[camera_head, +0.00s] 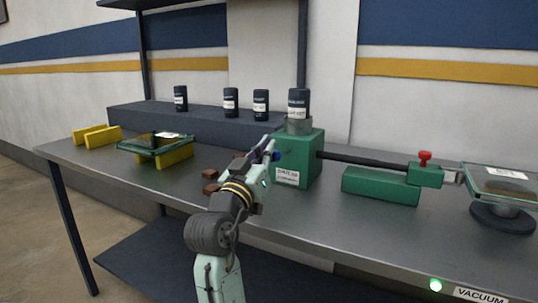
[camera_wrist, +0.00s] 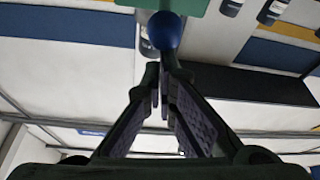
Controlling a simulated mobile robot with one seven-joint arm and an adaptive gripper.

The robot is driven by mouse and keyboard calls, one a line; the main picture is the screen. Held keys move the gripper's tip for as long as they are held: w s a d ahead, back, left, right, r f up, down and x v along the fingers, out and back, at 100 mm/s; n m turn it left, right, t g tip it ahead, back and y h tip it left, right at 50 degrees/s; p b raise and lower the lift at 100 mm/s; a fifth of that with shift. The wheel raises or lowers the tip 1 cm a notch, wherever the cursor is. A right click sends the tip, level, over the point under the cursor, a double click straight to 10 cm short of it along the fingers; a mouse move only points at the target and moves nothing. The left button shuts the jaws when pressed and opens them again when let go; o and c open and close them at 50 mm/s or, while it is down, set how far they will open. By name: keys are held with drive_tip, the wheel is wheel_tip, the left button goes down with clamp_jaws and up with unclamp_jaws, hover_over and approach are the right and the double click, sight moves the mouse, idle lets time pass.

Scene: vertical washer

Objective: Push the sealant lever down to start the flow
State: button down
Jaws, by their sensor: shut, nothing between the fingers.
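The sealant lever shows as a round blue knob (camera_head: 276,156) on the left side of the green dispenser block (camera_head: 306,160). A dark canister with a white label (camera_head: 299,102) stands upright on the block. My gripper (camera_head: 268,147) is shut and empty, with its tips right beside the knob. In the wrist view the knob (camera_wrist: 165,32) lies just beyond the fingertips (camera_wrist: 160,68), with part of the green block (camera_wrist: 190,6) behind it. I cannot tell whether the tips touch the knob. The lever's arm is mostly hidden.
A dark rod (camera_head: 360,161) runs right from the block to a green fixture with a red knob (camera_head: 425,158). A glass panel (camera_head: 502,182) sits on a round black stand. Brown blocks (camera_head: 211,188) lie left of my gripper. Another panel (camera_head: 155,143) rests on yellow supports.

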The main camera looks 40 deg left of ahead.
drive_tip(key=shift+s+f+b, duration=0.2)
drive_tip(key=shift+f+b, duration=0.35)
drive_tip(key=shift+f, duration=0.3)
drive_tip(key=shift+r, duration=0.1)
